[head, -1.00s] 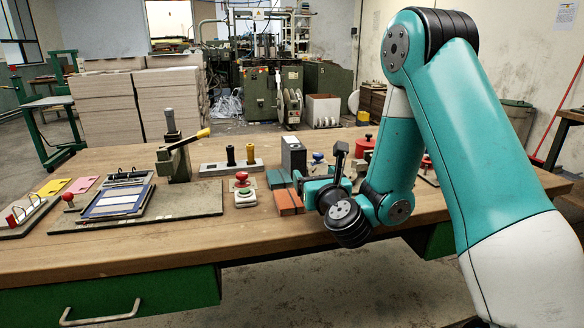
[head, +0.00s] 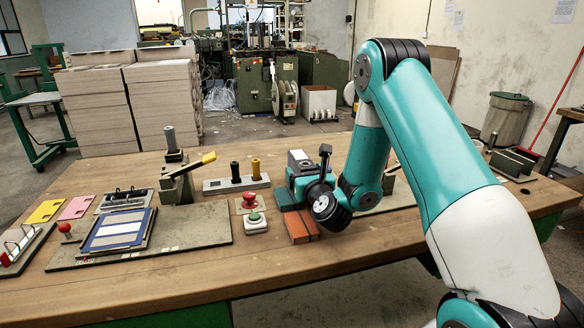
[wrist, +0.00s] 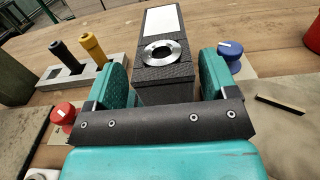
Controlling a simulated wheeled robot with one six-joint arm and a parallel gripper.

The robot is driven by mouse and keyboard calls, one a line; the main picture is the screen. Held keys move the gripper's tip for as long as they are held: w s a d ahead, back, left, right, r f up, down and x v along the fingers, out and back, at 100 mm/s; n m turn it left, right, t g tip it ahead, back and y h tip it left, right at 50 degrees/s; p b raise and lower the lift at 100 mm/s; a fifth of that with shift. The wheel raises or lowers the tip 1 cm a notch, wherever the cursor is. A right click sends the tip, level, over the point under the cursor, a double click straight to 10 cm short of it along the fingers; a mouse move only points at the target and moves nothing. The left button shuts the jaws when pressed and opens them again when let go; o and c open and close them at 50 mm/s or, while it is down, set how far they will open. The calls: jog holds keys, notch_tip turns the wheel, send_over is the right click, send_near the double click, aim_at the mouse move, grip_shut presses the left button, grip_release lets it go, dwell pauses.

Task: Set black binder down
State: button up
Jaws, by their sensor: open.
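The black binder (head: 299,159) stands upright on the wooden table, just behind a low teal and orange block (head: 300,227). Its dark top with a metal ring and a white label shows in the wrist view (wrist: 165,75). My gripper (head: 305,181) is open around the binder, with one teal finger on each side of it in the wrist view. The gaps between fingers and binder look narrow; I cannot tell whether they touch. My gripper hides the binder's lower part in the head view.
A grey holder (head: 215,187) with black and yellow cylinders stands behind. A blue knob (wrist: 230,50) is close to the right finger. The table front is clear.

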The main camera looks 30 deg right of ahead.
jog(key=shift+w+d+r, duration=0.2)
jog(key=shift+w+d, duration=0.25)
jog(key=shift+w, duration=0.1)
jog(key=shift+w+d+f, duration=0.15)
jog(key=shift+d, duration=0.15)
jog(key=shift+a, duration=0.25)
jog(key=c, duration=0.4)
jog(key=shift+w, duration=0.1)
jog(key=c, duration=0.8)
notch_tip(320, 180, up, 20)
jog(key=p, duration=1.8)
